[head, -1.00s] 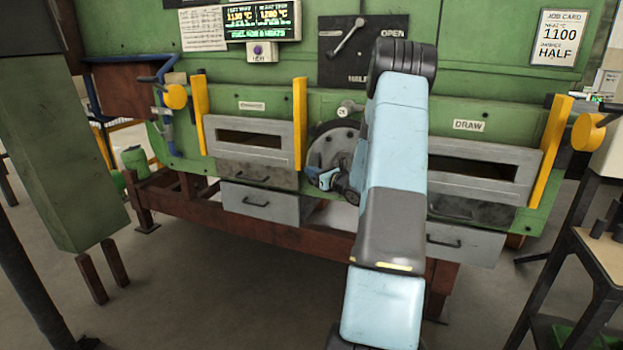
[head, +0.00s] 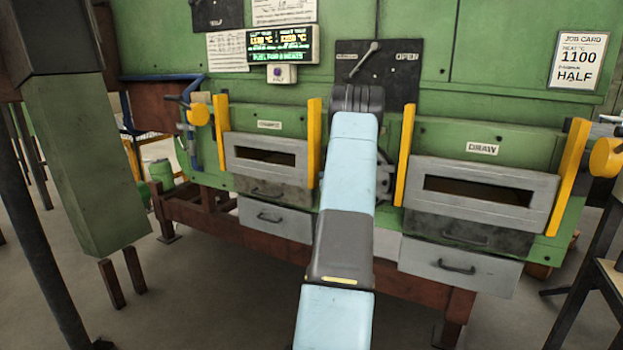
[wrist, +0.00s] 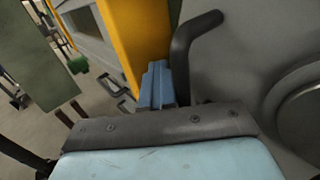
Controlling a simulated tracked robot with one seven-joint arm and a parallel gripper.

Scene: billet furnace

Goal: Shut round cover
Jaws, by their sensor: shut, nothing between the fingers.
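The round cover (head: 384,178) sits between the two furnace doors in the head view. My arm hides nearly all of it, leaving a sliver at the right. In the wrist view a large grey face with a raised ring, apparently the cover (wrist: 245,50), fills the right side. A dark bent handle (wrist: 184,55) stands at its left edge. My gripper (wrist: 158,84) is shut and empty, with its blue fingers close to the lower left of the handle. I cannot tell whether they touch. My arm hides the gripper in the head view. How far the cover stands open is unclear.
Yellow uprights (head: 314,142) flank the left furnace door (head: 262,158). The right door (head: 475,192) has a yellow upright (head: 404,155) near my arm. Grey drawers (head: 275,219) lie below. A green post (head: 85,165) stands at the near left.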

